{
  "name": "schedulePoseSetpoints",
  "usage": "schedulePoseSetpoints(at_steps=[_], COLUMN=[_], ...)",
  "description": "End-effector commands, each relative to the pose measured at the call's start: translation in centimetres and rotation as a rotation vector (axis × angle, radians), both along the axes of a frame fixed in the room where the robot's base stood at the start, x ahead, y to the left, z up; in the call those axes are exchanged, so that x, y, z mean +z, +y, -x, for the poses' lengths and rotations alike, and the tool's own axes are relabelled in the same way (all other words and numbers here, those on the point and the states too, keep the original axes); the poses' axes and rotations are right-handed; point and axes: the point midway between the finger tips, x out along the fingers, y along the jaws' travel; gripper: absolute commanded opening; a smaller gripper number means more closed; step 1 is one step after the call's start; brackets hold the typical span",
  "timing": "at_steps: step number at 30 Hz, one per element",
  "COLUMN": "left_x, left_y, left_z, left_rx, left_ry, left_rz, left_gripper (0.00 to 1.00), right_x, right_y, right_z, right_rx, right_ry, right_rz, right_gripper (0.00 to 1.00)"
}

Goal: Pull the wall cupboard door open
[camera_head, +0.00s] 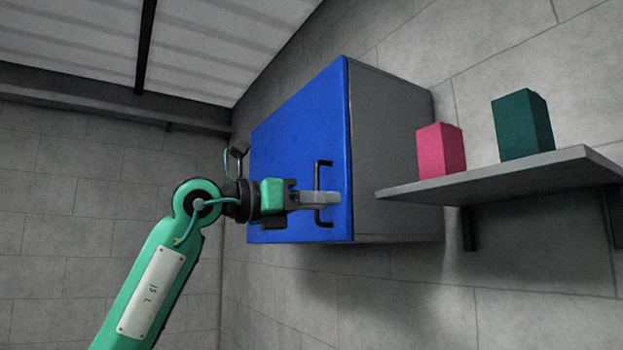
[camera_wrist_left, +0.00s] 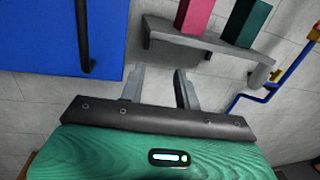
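The wall cupboard has a blue door (camera_head: 300,130) and a grey side (camera_head: 390,150); the door looks closed, lying against the body. A black bar handle (camera_head: 318,177) stands upright near the door's right edge. My left gripper (camera_head: 334,200) overlaps the handle in the head view. In the wrist view, the left gripper (camera_wrist_left: 160,75) is open with nothing between its fingers. There the handle (camera_wrist_left: 83,40) and door (camera_wrist_left: 40,40) lie left of both fingers, apart from them. My right gripper is in neither view.
A grey wall shelf (camera_head: 500,180) right of the cupboard carries a pink block (camera_head: 441,152) and a dark green block (camera_head: 522,127). The wrist view also shows a blue pipe (camera_wrist_left: 240,98) at the right. The wall below the cupboard is bare.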

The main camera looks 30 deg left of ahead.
Motion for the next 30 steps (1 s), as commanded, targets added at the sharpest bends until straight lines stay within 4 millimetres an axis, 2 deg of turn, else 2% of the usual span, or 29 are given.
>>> schedulePoseSetpoints(at_steps=[1,6,9,12,16,19,30], left_x=[1.5,4.5,5.5,6.1,6.4,6.5,6.6], left_y=[1.7,6.6,8.5,9.6,9.9,9.5,6.9], left_z=[0.8,2.9,4.0,4.6,4.2,3.0,-4.4], left_rx=[0.059,0.232,0.299,0.335,0.352,0.352,0.349], left_ry=[-0.006,0.007,0.016,0.023,0.028,0.03,0.03], left_rz=[-0.02,-0.062,-0.07,-0.072,-0.073,-0.074,-0.075], left_gripper=[0.33,0.33,0.33,0.33,0.33,0.33,0.33], right_x=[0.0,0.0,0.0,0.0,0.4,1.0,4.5], right_y=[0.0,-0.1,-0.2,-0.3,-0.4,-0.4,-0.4], right_z=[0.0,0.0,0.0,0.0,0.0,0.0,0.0], right_rx=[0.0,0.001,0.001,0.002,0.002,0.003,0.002], right_ry=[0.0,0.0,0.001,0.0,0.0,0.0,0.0], right_rz=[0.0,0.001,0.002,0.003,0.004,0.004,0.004], right_gripper=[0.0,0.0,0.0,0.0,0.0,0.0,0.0])
